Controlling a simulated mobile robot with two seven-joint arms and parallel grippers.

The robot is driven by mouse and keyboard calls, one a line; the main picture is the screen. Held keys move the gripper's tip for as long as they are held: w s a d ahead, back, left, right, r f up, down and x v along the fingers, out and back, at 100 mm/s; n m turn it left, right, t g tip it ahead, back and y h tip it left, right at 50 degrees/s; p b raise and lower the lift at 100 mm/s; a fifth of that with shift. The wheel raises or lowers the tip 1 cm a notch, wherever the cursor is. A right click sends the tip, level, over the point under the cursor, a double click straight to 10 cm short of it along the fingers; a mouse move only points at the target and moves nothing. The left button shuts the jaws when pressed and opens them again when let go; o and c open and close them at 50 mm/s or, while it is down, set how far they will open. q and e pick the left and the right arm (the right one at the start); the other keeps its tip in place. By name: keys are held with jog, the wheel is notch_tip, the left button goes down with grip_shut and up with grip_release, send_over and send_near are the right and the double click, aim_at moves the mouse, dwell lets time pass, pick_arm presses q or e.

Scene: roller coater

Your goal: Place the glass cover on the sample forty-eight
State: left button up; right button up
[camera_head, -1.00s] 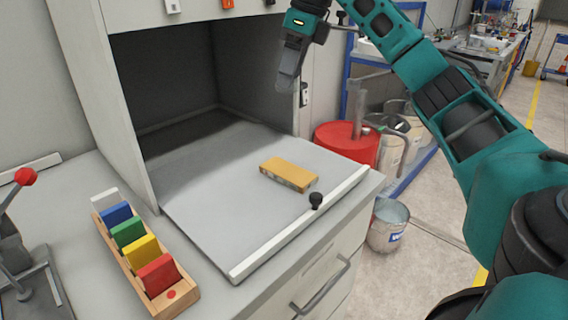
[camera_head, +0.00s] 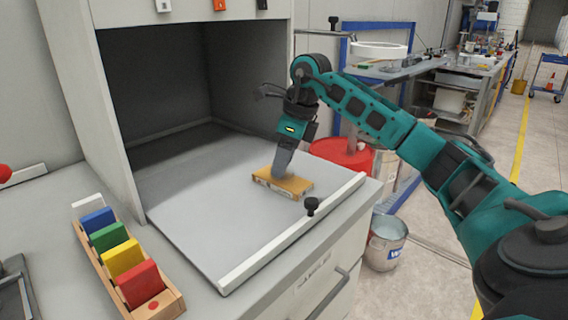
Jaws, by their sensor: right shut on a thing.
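My right gripper (camera_head: 281,170) reaches down from the right onto the grey board (camera_head: 185,215). Its fingertips are at the top of a flat yellow-orange block (camera_head: 298,186), and the gripper is shut on it. The block lies on the board near its right side. The fingers hide part of the block's back and top. A wooden rack (camera_head: 165,309) stands at the lower left. I cannot make out a clear glass cover or a number forty-eight. My left gripper is not in view.
A grey cabinet with an open bay (camera_head: 160,85) stands behind the board. A white rail with a black knob (camera_head: 312,205) edges the board's front. A red drum (camera_head: 340,152) and a bucket (camera_head: 386,242) stand to the right. The board's left half is clear.

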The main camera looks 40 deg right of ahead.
jog(key=shift+f, duration=0.4)
jog(key=shift+r, duration=0.1)
jog(key=shift+f, duration=0.2)
jog(key=o, duration=1)
